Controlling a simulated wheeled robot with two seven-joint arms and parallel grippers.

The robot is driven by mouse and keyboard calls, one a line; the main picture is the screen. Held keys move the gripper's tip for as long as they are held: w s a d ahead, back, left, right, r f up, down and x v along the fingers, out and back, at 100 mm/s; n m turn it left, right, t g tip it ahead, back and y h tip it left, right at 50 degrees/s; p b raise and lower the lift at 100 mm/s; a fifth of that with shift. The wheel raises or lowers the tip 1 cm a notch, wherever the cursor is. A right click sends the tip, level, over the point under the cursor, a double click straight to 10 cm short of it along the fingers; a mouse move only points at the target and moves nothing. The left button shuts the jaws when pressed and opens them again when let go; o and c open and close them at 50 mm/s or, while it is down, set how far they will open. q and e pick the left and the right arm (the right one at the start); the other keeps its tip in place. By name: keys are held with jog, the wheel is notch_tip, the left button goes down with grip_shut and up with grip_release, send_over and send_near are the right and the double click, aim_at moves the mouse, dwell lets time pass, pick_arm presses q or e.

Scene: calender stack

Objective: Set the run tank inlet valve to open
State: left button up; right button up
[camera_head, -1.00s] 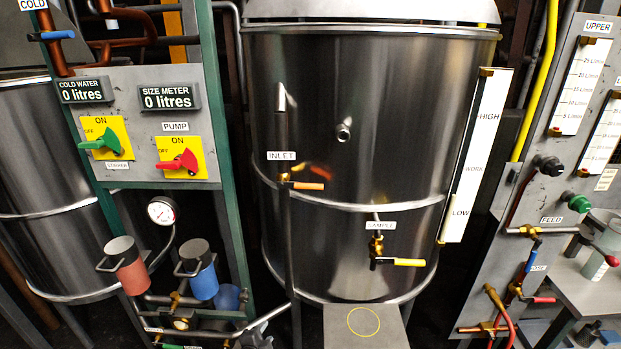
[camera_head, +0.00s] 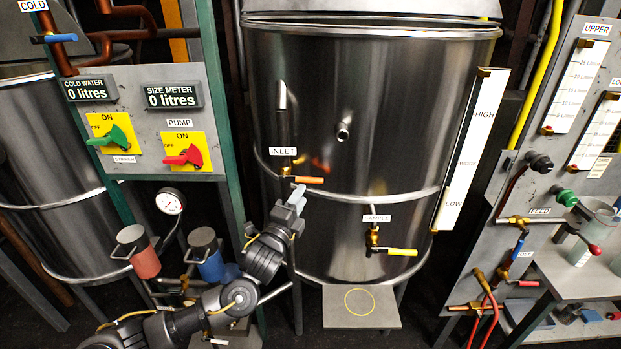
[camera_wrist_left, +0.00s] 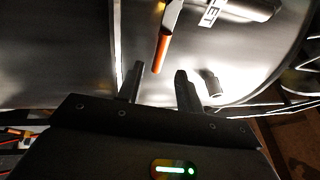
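The inlet valve has an orange lever (camera_head: 308,180) that points right, below the INLET label (camera_head: 283,151) on the front of the steel run tank (camera_head: 390,110). My left gripper (camera_head: 297,194) is just below the lever in the head view. In the left wrist view the orange lever (camera_wrist_left: 161,52) lies just beyond the two dark fingertips (camera_wrist_left: 158,72), roughly in line with the space between them. The fingers are apart and nothing is between them. Whether they touch the lever cannot be told, but a gap shows. My right gripper is not in view.
The sample valve with a yellow lever (camera_head: 401,252) sits lower right on the tank. A grey shelf (camera_head: 362,306) juts out below. The switch panel (camera_head: 145,160) stands left, with red (camera_head: 145,262) and blue (camera_head: 212,266) canisters beneath. The feed panel (camera_head: 565,130) stands right.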

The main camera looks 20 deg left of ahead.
aim_at(311, 181)
pick_arm(q)
jog(key=p+x, duration=0.2)
jog(key=x, duration=0.5)
jog(key=shift+w, duration=0.35)
jog(key=shift+c, duration=0.2)
grip_shut()
